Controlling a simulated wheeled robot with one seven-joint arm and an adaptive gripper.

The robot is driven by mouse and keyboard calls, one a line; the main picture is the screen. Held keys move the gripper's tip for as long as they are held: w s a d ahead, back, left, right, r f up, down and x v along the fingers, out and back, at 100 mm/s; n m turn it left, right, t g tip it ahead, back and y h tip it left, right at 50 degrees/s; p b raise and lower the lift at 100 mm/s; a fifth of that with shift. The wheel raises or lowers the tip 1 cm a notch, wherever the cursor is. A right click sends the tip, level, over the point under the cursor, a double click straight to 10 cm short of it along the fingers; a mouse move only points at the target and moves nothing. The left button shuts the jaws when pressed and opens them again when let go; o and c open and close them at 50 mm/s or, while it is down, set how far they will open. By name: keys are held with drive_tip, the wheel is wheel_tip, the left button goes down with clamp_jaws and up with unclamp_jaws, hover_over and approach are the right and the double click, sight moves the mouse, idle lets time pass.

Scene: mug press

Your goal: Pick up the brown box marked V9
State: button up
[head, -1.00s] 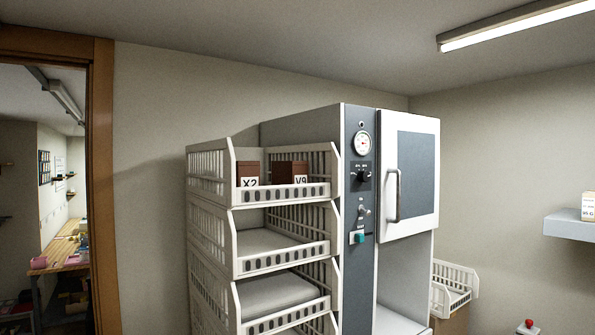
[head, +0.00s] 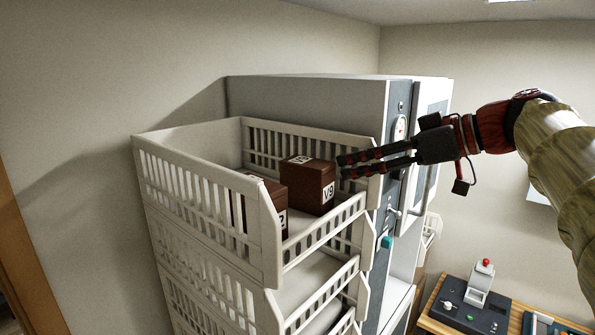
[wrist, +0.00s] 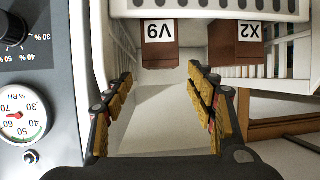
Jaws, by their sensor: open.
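The brown box marked V9 (head: 308,184) sits in the top white basket (head: 262,238) of the stack, at its right side. My gripper (head: 341,165) is open and empty, at the basket's right side in the head view, pointing left toward the box. In the wrist view my gripper (wrist: 162,80) has its fingers spread wide, with a gap between them and the box.
A second brown box, marked X2 (wrist: 236,54), stands beside the V9 box; it also shows in the head view (head: 268,194). The basket's slatted walls surround both. A grey cabinet with a gauge (wrist: 22,113) is close by my gripper. A bench with a red button (head: 486,262) is lower right.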

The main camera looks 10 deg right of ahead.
sight(329, 166)
drive_tip(key=p+x, duration=0.1)
drive_tip(key=x, duration=0.5)
drive_tip(key=shift+a+r+p, duration=0.1)
drive_tip(key=shift+p, duration=0.3)
drive_tip(key=shift+p+x, duration=1.3)
drive_tip(key=shift+x, duration=1.55)
drive_tip(key=shift+s, duration=0.1)
drive_tip(key=c, duration=0.3)
drive_tip(key=c, duration=0.9)
